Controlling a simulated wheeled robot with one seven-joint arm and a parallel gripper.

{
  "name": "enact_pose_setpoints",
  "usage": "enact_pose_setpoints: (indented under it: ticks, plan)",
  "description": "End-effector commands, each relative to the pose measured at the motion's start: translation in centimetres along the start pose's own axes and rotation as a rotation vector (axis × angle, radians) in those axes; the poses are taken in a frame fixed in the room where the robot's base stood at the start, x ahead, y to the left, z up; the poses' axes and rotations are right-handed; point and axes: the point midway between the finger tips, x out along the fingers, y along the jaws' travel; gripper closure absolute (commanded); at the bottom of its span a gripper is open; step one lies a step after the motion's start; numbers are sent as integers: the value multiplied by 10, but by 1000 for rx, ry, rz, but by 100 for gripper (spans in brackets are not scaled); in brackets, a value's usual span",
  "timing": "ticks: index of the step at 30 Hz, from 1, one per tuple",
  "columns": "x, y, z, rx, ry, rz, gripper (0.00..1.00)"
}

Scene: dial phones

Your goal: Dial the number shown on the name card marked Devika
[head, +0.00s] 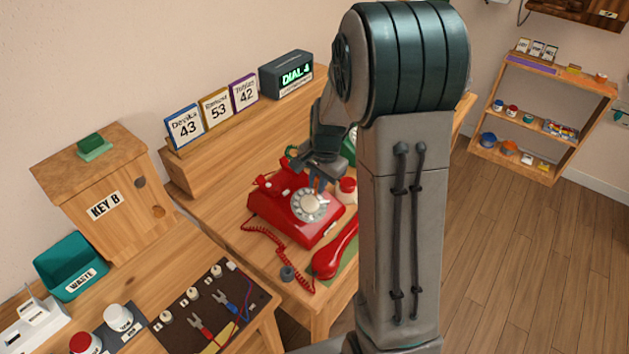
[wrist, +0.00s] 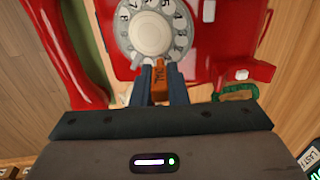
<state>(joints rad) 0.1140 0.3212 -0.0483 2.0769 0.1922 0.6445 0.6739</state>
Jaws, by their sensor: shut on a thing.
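The name card marked Devika (head: 185,127), blue-framed, reads 43 and stands leftmost on the wooden ledge. The red phone (head: 277,209) has a pale rotary dial (head: 309,204), which shows large at the top of the wrist view (wrist: 151,33). The red handset (head: 336,250) lies off the phone, at its right. My gripper (head: 318,184) is over the dial's far edge. In the wrist view its fingers (wrist: 160,84) are shut on a small orange-brown piece (wrist: 160,78) with dark marks, at the dial's rim. Whether its tip sits in a finger hole is unclear.
A dark box (head: 286,75) displays DIAL 4 in green. Cards reading 53 (head: 216,107) and 42 (head: 244,93) stand beside Devika's. A red-and-white round object (head: 347,190) is close to the phone's right. The coiled cord (head: 265,245) lies in front. My arm hides the table's right part.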

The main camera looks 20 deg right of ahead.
Motion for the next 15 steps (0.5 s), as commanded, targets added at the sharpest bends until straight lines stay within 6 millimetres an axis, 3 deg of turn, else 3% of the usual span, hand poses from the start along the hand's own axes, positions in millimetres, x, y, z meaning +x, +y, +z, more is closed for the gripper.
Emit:
enact_pose_setpoints:
  ticks: [15]
  plan:
    - [3,8,-1,2,0,1,100]
